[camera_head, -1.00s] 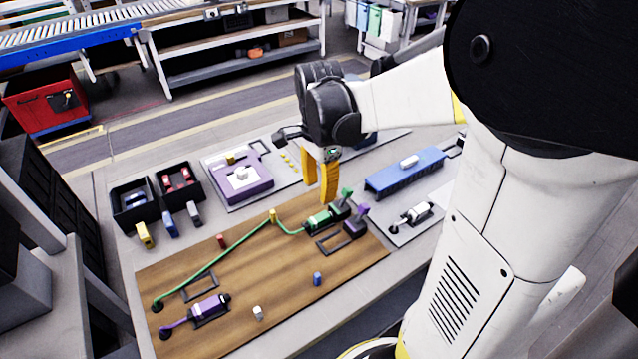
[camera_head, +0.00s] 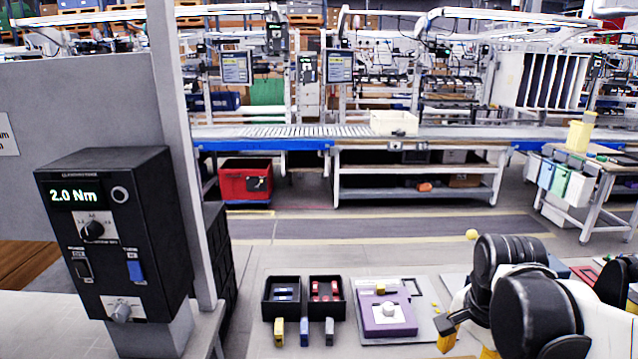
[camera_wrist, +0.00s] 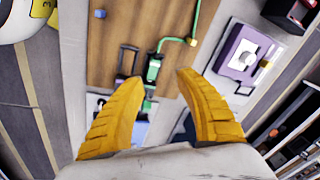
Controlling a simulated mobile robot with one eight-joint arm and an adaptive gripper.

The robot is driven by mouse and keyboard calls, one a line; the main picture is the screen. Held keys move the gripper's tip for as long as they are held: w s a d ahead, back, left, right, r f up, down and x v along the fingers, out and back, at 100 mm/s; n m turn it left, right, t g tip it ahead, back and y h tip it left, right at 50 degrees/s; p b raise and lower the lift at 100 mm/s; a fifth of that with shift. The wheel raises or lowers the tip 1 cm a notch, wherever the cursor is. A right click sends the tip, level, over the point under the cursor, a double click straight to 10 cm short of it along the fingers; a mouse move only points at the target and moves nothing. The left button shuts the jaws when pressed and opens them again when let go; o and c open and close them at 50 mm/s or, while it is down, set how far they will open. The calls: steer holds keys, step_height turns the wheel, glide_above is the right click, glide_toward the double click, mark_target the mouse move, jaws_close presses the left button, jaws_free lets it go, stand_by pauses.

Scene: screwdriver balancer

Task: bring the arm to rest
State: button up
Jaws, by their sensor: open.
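My gripper (camera_wrist: 158,85) shows in the wrist view as two yellow ribbed fingers spread wide apart, with nothing between them. It hangs above the table, over the edge of the brown wooden board (camera_wrist: 110,38). A green tool (camera_wrist: 152,70) with a green hose lies on the board beyond the fingertips.
A purple fixture (camera_head: 386,315) sits on a grey plate. A black controller box reading 2.0 Nm (camera_head: 118,245) stands at the left. A conveyor (camera_head: 300,131) and shelving (camera_head: 415,170) stand behind an open aisle.

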steer(key=s+a+r+n+t, duration=0.2)
steer(key=s+a+n+t, duration=0.3)
steer(key=n, duration=0.7)
steer(key=shift+s+a+r, duration=0.2)
steer(key=shift+s+a, duration=0.3)
steer(key=shift+a, duration=0.7)
